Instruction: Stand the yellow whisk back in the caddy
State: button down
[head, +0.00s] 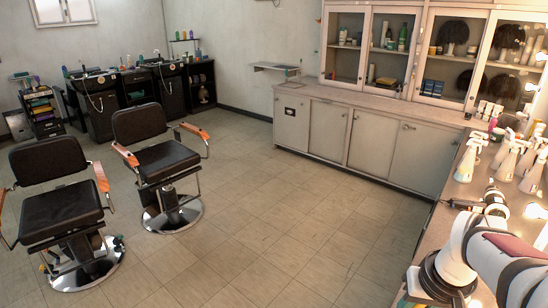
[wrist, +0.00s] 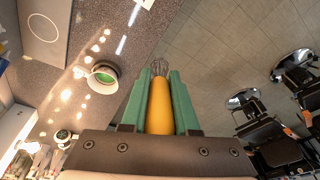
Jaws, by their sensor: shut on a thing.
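The yellow whisk (wrist: 160,105) shows in the wrist view, its handle between the two green fingers of my gripper (wrist: 159,78). The gripper is shut on the handle, and the wire loops stick out past the fingertips. The whisk appears in front of the floor, just right of the counter edge in that view. I cannot pick out a caddy for certain. A round white container with a green inside (wrist: 103,77) stands on the counter left of the fingers. In the head view my arm is over the right-hand counter, and the whisk cannot be made out there.
The speckled counter (wrist: 85,25) has a grey flat panel (wrist: 44,20) at the upper left. White spray bottles (head: 466,160) stand on the counter in the head view. Black salon chairs (head: 155,150) stand on the open tiled floor, away from the arm.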

jog(key=s+d+f+m+g, duration=0.1)
jog(key=s+d+f+m, duration=0.1)
jog(key=s+d, duration=0.3)
jog(key=s+d+f+m+g, duration=0.1)
jog(key=s+d+f+m, duration=0.2)
jog(key=s, duration=0.9)
jog(key=d, duration=0.3)
jog(key=shift+s+d+f+g, duration=0.15)
jog(key=shift+d+f+g, duration=0.15)
jog(key=shift+f, duration=0.1)
jog(key=shift+a, duration=0.1)
jog(key=shift+f, duration=5.2)
jog(key=shift+c, duration=0.6)
grip_release()
notch_tip(320, 180, up, 7)
